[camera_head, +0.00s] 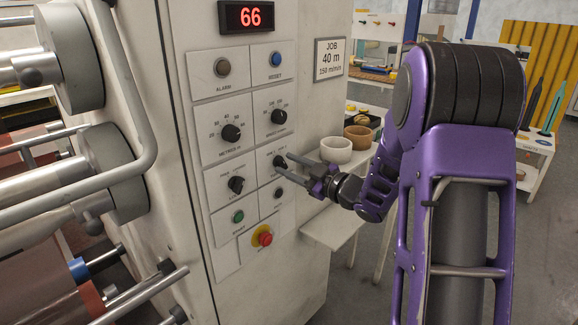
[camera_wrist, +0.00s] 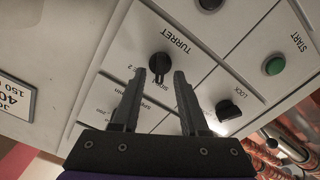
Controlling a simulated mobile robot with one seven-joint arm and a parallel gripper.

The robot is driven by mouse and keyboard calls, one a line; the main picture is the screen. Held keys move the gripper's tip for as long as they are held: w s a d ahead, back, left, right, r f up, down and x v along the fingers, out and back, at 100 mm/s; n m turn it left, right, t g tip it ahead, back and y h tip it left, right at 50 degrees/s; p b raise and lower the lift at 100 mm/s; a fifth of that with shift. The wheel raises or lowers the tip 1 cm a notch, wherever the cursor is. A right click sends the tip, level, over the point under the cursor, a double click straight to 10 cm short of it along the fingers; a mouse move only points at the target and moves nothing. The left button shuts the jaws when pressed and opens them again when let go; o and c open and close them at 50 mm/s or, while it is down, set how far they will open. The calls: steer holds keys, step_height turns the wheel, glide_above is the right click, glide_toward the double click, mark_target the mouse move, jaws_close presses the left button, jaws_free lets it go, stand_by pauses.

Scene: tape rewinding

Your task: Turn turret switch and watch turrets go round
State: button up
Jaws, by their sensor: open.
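The turret switch (camera_wrist: 160,66), a black round knob under the label TURRET, sits on the white panel in the wrist view. It also shows in the head view (camera_head: 279,161), partly behind a finger. My gripper (camera_wrist: 160,84) is open, its two fingertips on either side of the knob in the picture. I cannot tell whether they touch it. In the head view my gripper (camera_head: 284,164) is close to the panel. The turret rolls (camera_head: 107,165) are grey cylinders at the left.
The lock switch (camera_wrist: 228,109) and green start button (camera_wrist: 274,65) are nearby on the panel. A red stop button (camera_head: 265,238) sits lower. Dials (camera_head: 231,133) are above.

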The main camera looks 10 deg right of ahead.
steer(key=shift+w+a, duration=0.15)
steer(key=shift+w, duration=0.05)
jaws_close()
